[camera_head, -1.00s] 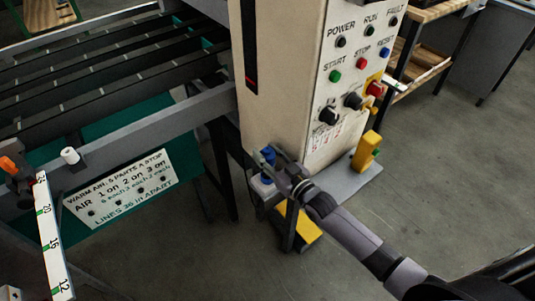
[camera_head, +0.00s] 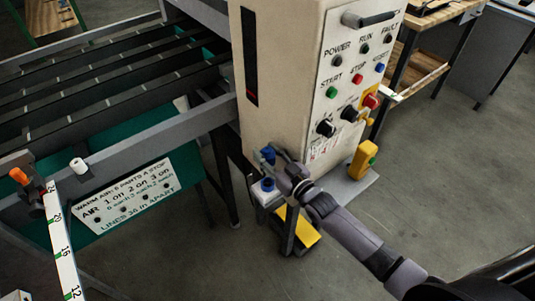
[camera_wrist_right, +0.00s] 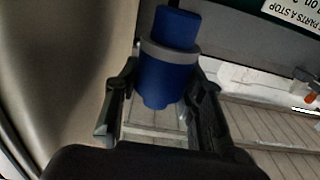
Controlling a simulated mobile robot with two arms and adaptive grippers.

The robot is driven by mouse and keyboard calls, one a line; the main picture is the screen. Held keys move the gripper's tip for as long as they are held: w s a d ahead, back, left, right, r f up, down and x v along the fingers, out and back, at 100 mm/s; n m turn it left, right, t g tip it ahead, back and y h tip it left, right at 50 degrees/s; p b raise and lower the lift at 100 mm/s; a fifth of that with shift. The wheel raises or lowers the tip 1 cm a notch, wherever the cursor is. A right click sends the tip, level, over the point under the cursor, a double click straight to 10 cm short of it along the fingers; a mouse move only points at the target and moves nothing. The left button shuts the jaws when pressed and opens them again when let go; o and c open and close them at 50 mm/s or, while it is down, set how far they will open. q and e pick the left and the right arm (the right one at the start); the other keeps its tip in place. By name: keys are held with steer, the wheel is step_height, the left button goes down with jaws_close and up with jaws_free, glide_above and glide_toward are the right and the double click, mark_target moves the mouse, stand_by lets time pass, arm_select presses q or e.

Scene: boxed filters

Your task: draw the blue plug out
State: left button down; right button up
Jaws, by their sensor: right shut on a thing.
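The blue plug (camera_wrist_right: 168,75) is a blue cylinder with a grey ring, held between the fingers of my right gripper (camera_wrist_right: 162,108) in the right wrist view. In the head view the blue plug (camera_head: 268,155) shows at the lower left corner of the beige control cabinet, at the tips of my right gripper (camera_head: 281,160). A second blue piece (camera_head: 267,184) sits on a small white box (camera_head: 264,194) just below. Whether the held plug still touches a socket is hidden. My left gripper is not in view.
The control cabinet (camera_head: 285,90) stands right behind my right gripper. A yellow post (camera_head: 362,160) and a yellow pedal (camera_head: 298,228) are close by. The conveyor frame (camera_head: 150,133) and its sign (camera_head: 125,192) lie left. Open floor (camera_head: 420,190) lies right.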

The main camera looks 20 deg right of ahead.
steer(key=shift+r+p, duration=1.85)
steer(key=shift+r, duration=0.5)
